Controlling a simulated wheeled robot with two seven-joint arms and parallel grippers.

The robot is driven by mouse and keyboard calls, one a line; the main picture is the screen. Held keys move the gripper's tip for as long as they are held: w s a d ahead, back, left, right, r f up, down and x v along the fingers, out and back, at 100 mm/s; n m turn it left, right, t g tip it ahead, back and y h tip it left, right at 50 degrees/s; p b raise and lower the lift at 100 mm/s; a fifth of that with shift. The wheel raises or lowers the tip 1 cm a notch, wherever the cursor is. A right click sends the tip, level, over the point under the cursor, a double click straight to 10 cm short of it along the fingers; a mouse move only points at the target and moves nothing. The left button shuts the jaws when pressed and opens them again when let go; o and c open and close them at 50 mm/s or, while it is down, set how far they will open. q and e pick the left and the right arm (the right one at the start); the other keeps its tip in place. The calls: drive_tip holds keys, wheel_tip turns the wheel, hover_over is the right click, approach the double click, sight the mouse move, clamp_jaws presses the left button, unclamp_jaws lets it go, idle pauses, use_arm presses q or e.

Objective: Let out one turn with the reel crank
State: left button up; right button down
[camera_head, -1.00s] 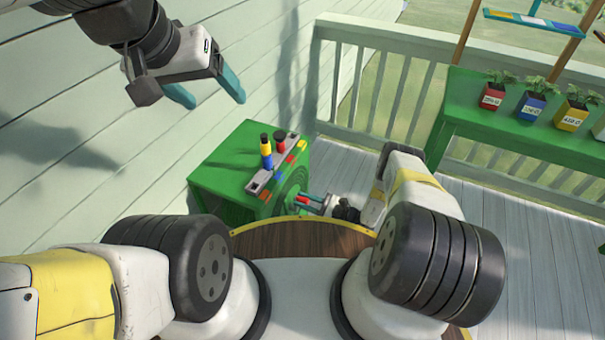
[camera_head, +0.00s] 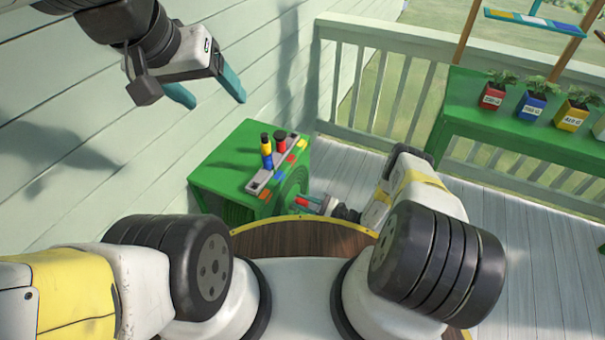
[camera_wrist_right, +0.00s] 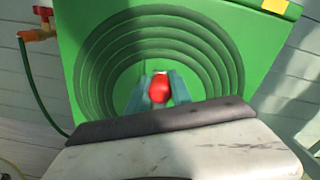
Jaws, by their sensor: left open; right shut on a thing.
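The green reel box (camera_head: 225,172) stands on the deck against the wall; its front with a ringed round recess (camera_wrist_right: 205,60) fills much of the right wrist view. The red crank knob (camera_wrist_right: 159,88) is in front of the rings, low of their middle in that view. My right gripper (camera_head: 306,201) is shut on the red knob, with a teal finger on each side of it (camera_wrist_right: 159,95). The crank's arm is mostly hidden behind the knob and fingers. My left gripper (camera_head: 213,98) is open and empty, raised at the upper left before the wall.
A grey strip with coloured blocks (camera_head: 272,164) and a yellow-and-blue and a red cylinder stand on the box. A red tap fitting with a green hose (camera_wrist_right: 37,34) is beside it. A green bench (camera_head: 500,135) with potted plants stands right; railing behind.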

drive_tip(key=n, duration=0.1)
drive_tip(key=s+n, duration=0.1)
drive_tip(key=n, duration=0.1)
drive_tip(key=shift+s+a+f, duration=0.25)
drive_tip(key=shift+s+a, duration=0.05)
drive_tip(key=shift+s+a+f+n, duration=0.2)
drive_tip(key=shift+s+n, duration=0.1)
drive_tip(key=shift+n, duration=0.25)
drive_tip(key=shift+s+a+f+n, duration=0.15)
drive_tip(key=shift+s+n, duration=0.1)
drive_tip(key=shift+n, duration=0.3)
drive_tip(key=c, duration=1.1)
unclamp_jaws()
drive_tip(key=shift+c, duration=0.2)
drive_tip(key=v, duration=0.8)
